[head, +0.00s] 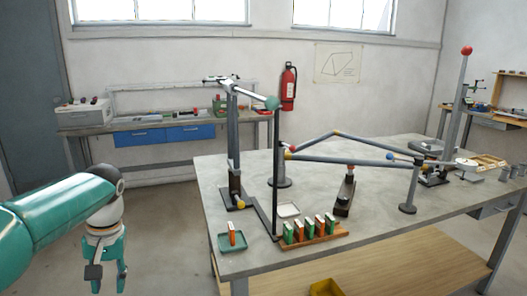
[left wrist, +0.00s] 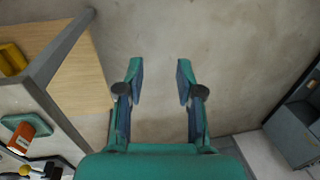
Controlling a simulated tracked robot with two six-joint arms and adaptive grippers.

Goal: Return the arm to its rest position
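My left arm comes in from the left edge of the head view. Its gripper (head: 108,278) hangs down with its fingers pointing at the floor, left of the table and clear of it. In the left wrist view the gripper (left wrist: 160,80) has its two fingers apart, with only bare floor between them. It is open and empty. My right arm and right gripper do not show in either view.
The grey table (head: 400,224) carries a bike-frame jig (head: 330,160), a green tray (head: 232,242) and a wooden rack (head: 318,241) of orange-and-green pieces. A yellow bin (head: 325,288) sits below. A workbench (head: 150,125) stands behind. Floor left of the table is free.

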